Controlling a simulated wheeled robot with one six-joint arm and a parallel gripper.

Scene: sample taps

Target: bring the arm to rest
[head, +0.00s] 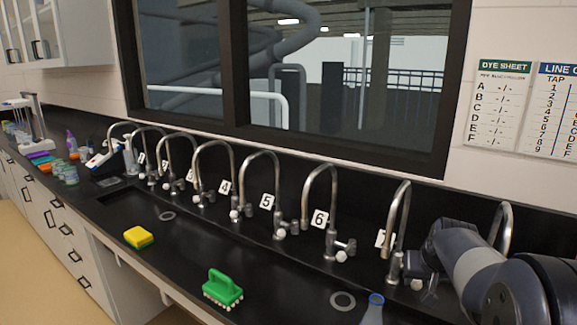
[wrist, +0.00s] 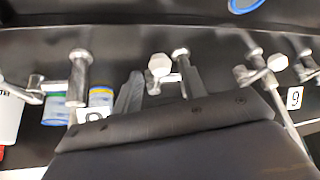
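My arm (head: 480,265) reaches in from the right edge of the head view, over the right end of the row of taps. My gripper does not show clearly in that view; the arm hides it. In the wrist view my gripper (wrist: 160,88) has its two dark fingers apart. A tap's pale round knob (wrist: 159,65) appears between or just beyond the fingertips. I cannot tell whether they touch it.
Steel taps stand along the black sink bench, including tap 6 (head: 319,218) and tap 5 (head: 267,202). A yellow sponge (head: 138,237), a green brush (head: 222,289) and a blue-necked flask (head: 373,310) are near the front edge. Small containers (wrist: 101,96) show in the wrist view.

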